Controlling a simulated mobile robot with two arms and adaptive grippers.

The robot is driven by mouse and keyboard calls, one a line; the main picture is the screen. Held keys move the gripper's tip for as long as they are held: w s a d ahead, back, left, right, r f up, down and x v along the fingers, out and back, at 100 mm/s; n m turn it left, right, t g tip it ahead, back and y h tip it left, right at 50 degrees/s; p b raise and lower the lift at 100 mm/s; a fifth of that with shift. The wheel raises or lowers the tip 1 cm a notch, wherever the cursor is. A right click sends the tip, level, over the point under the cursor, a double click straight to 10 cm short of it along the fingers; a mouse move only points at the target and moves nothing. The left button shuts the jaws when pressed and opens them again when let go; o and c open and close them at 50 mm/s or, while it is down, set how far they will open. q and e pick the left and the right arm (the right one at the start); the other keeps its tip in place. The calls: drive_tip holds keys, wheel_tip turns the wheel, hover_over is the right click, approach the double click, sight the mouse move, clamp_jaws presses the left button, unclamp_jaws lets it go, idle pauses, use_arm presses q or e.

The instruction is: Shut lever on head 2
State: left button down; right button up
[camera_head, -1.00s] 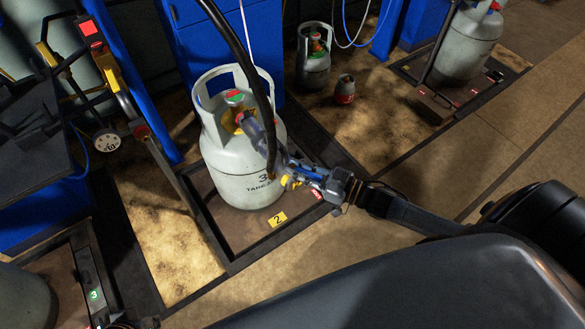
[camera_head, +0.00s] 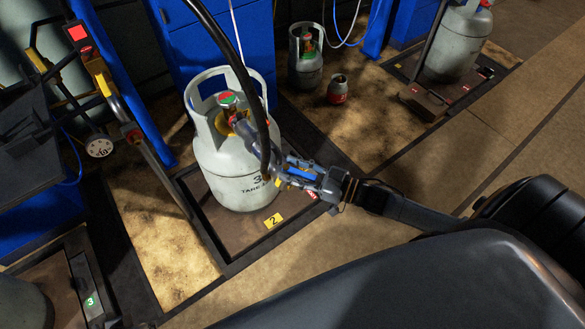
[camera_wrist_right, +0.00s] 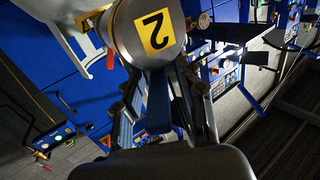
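A light grey gas cylinder (camera_head: 232,180) stands upright on the scale platform marked with a yellow 2 (camera_head: 273,220). A grey filling head (camera_head: 243,128) sits at its valve, inside the collar. In the right wrist view the metal head (camera_wrist_right: 148,30) carries a yellow label 2. My right gripper (camera_head: 278,170) is at the cylinder's right side, close to the head and the hanging black hose. In the wrist view its fingers (camera_wrist_right: 165,85) stand on both sides of a dark and blue part below the head. Whether they grip it is unclear. I cannot make out the lever clearly. My left gripper is out of view.
A black hose (camera_head: 240,75) hangs in front of the cylinder. A small grey cylinder (camera_head: 305,60) and a small red-marked bottle (camera_head: 338,90) stand behind. A scale column with a dial (camera_head: 100,146) is at left. Open floor (camera_head: 500,150) lies to the right.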

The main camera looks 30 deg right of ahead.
drive_tip(key=v, duration=1.1)
drive_tip(key=shift+s+d, duration=0.2)
drive_tip(key=shift+s, duration=0.15)
